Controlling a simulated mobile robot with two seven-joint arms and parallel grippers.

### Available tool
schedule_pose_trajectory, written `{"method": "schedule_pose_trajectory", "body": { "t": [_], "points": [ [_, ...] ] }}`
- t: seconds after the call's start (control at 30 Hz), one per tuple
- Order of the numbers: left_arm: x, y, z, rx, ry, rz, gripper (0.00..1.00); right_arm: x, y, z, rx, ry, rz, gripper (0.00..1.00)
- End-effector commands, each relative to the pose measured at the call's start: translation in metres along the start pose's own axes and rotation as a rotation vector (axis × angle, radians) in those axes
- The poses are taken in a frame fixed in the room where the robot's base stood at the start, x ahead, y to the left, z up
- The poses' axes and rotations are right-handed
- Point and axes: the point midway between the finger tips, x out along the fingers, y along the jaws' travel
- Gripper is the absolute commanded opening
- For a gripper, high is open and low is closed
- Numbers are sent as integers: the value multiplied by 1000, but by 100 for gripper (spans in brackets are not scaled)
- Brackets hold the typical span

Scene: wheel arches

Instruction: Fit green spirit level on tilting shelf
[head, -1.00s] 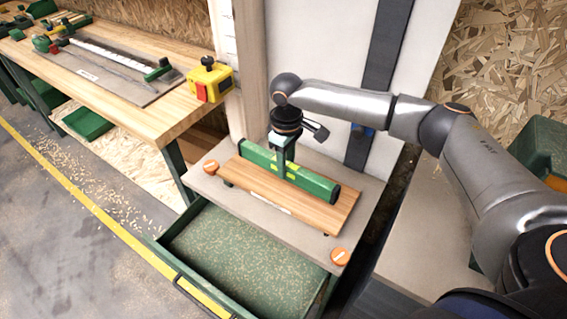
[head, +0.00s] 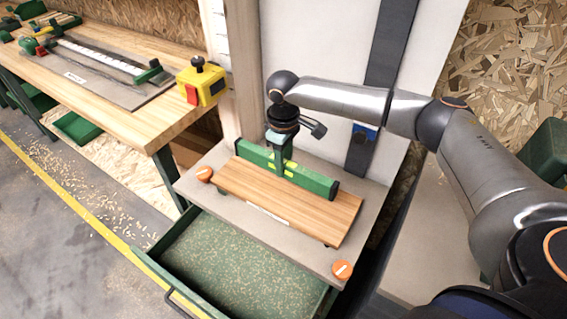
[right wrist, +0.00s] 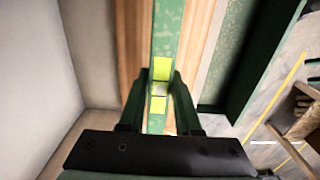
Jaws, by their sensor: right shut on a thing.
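The green spirit level (head: 312,182) lies lengthwise along the rear part of the wooden tilting shelf (head: 300,213) in the head view. I cannot tell whether it rests on the board or is held just above it. My right gripper (head: 281,168) comes from above and is shut on the level near its middle. In the right wrist view the fingers (right wrist: 160,90) straddle the green level (right wrist: 167,40), with yellow-green vial windows between them. Part of the level is hidden by the gripper. My left gripper is not in view.
The shelf sits on a grey base plate (head: 213,217) with orange knobs (head: 342,269) at two corners. An open green drawer (head: 235,262) lies below in front. A workbench (head: 120,115) with a yellow box (head: 203,84) stands at the left. A pale panel (head: 335,45) rises behind.

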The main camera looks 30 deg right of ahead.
Motion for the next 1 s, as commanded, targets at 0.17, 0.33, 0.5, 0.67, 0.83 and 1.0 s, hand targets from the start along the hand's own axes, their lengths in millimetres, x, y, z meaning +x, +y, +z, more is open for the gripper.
{"method": "schedule_pose_trajectory", "body": {
  "t": [0.17, 0.33, 0.5, 0.67, 0.83, 1.0],
  "points": [
    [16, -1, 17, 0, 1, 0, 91, 18, 0, 0, 0, 1, 0, 0],
    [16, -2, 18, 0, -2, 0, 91, 26, 0, 0, 1, -1, -2, 0],
    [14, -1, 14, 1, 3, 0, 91, 41, 0, 0, 0, 0, -2, 0],
    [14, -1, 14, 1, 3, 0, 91, 48, 0, -1, 1, 1, -1, 0],
    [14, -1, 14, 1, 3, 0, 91, 50, 0, -1, 1, 1, 0, 0],
    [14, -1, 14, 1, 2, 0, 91, 50, 0, -1, 1, 1, 0, 41]
  ]
}}
